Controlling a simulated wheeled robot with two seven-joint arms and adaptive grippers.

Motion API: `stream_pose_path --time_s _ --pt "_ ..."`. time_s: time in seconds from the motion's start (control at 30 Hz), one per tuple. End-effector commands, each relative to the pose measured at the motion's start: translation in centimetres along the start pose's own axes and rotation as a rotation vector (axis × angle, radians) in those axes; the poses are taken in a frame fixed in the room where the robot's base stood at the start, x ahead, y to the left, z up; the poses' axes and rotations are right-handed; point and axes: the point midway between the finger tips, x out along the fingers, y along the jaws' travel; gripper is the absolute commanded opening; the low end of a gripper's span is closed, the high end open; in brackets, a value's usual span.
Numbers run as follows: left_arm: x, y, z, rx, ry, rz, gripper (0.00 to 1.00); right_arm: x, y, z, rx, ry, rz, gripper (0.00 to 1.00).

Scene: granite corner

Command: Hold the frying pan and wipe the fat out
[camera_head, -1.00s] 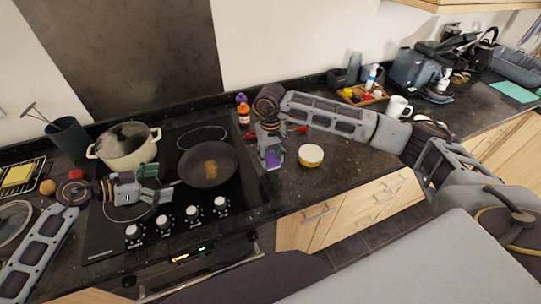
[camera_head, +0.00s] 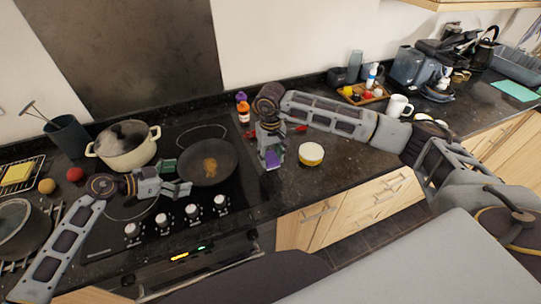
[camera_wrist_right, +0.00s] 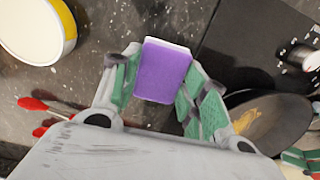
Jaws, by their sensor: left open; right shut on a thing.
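A dark frying pan (camera_head: 222,168) sits on the black hob, with a brown-orange patch of fat (camera_head: 210,166) in its middle. It also shows in the right wrist view (camera_wrist_right: 285,125). My left gripper (camera_head: 182,180) is open at the pan's left side, where the handle lies; the handle is mostly hidden by the fingers, and I cannot tell whether they touch it. My right gripper (camera_head: 271,160) is to the right of the pan, above the counter. It is shut on a purple sponge (camera_wrist_right: 163,72) with a pale edge (camera_head: 272,160).
A cream pot with a lid (camera_head: 124,146) stands behind my left arm. A white and yellow bowl (camera_head: 311,154) is right of my right gripper, and bottles (camera_head: 243,111) stand behind it. A red-handled tool (camera_wrist_right: 45,108) lies near. Control knobs (camera_head: 163,221) line the hob's front.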

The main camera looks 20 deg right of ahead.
Motion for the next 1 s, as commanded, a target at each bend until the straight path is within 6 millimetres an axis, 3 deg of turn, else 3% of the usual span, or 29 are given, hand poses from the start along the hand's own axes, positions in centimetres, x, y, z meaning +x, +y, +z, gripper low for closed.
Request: stream_pose_path --time_s 0.5,0.63,1.0 --pt "1.05 0.22 0.32 -0.003 -0.004 0.004 1.0 -0.32 0.0 0.01 0.0 0.0 0.0 0.32" --pt "1.08 0.26 0.39 -0.004 -0.005 0.005 0.86 -0.32 0.0 0.01 0.0 0.0 0.0 0.32" --pt "1.14 0.36 0.6 -0.006 -0.008 0.007 0.85 -0.31 0.0 0.0 0.0 0.0 0.0 0.32"
